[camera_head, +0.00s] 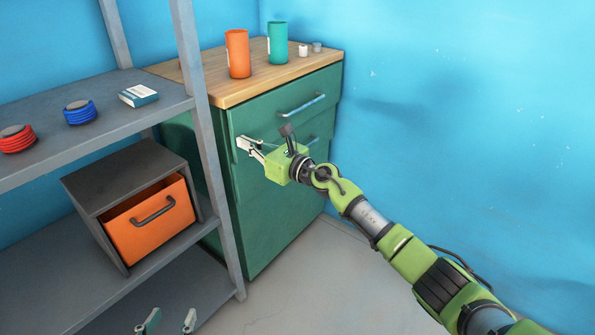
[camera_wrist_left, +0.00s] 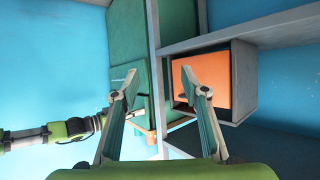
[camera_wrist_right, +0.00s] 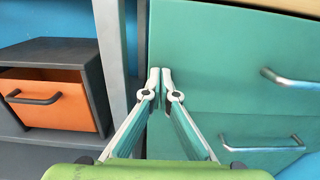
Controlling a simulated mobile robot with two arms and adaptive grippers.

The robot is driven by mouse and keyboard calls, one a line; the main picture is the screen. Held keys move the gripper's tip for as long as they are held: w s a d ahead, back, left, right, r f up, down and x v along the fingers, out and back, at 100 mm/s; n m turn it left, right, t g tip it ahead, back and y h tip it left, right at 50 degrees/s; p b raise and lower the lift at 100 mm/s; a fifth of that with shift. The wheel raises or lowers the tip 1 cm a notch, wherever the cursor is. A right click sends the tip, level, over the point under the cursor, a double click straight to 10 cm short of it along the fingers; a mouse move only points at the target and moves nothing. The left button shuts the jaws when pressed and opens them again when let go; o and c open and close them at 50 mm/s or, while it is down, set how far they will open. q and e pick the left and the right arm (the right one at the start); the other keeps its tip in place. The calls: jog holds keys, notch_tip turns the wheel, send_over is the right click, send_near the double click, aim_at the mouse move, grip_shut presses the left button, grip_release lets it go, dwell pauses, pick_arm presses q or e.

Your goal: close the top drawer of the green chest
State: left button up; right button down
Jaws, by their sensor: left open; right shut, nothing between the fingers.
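The green chest (camera_head: 262,215) stands against the blue wall under a wooden top (camera_head: 290,75). Its top drawer (camera_head: 270,113) has a grey bar handle (camera_head: 302,104). The drawer front appears to stand slightly proud of the panel below; the exact gap is unclear. My right gripper (camera_head: 246,146) is shut and empty at the chest's left front, near the drawer's lower left edge. In the right wrist view its fingertips (camera_wrist_right: 160,78) point at the left part of the top drawer front (camera_wrist_right: 215,60); contact is unclear. My left gripper (camera_head: 170,320) is open and empty, low by the shelf.
A grey shelf rack (camera_head: 90,115) stands left of the chest, its post (camera_head: 205,150) close to it. It holds a box with an orange drawer (camera_head: 150,225), coils and a small carton. Orange (camera_head: 237,55) and green (camera_head: 277,45) cylinders stand on the chest. The floor at right is clear.

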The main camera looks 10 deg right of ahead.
pick_arm(q)
jog(key=w+r, duration=0.1)
jog(key=w+r+t, duration=0.1)
jog(key=r, duration=0.1)
jog(key=shift+w+d+r+t, duration=0.1)
jog(key=shift+w+d+t, duration=0.1)
jog(key=shift+t, duration=0.1)
pick_arm(e)
jog(key=shift+w+a+r, duration=0.25)
jog(key=shift+w+a, duration=0.25)
jog(key=shift+w, duration=0.2)
jog(key=shift+r, duration=0.15)
jog(key=shift+d, duration=0.1)
